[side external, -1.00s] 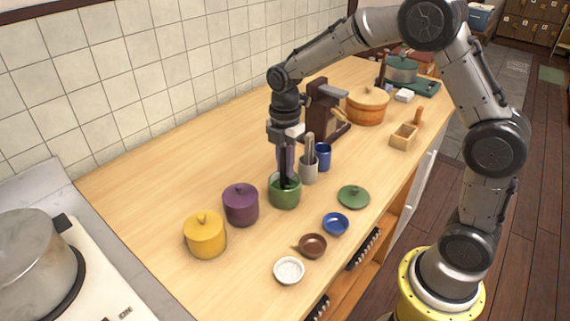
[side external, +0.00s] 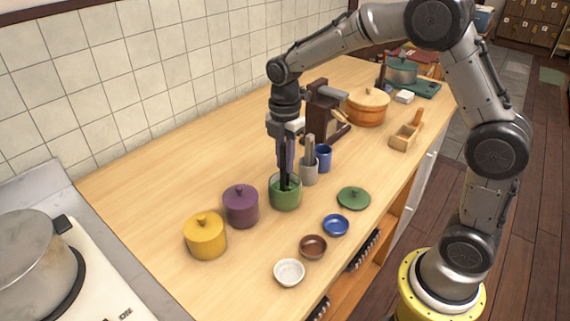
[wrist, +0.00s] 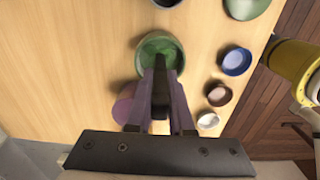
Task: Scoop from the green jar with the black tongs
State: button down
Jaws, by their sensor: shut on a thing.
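The green jar (side external: 286,199) stands uncovered on the counter, with its green lid (side external: 353,198) lying to its right. My gripper (side external: 286,150) is above the jar, pointing down and shut on the black tongs (side external: 284,172). The lower end of the tongs reaches down into the jar's mouth, and the tips are hidden inside. In the wrist view the green jar (wrist: 144,65) is beyond the fingers, and the dark tongs (wrist: 160,85) show between the purple fingers, over the jar's opening. I cannot tell whether the tongs hold anything.
A purple jar (side external: 240,206) and a yellow jar (side external: 205,236) stand to the left. Blue (side external: 336,225), brown (side external: 313,247) and white (side external: 289,272) bowls sit in front. A grey holder (side external: 309,172) and a blue cup (side external: 323,157) stand close behind the green jar.

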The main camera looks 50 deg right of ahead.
jog(key=shift+r, duration=3.6)
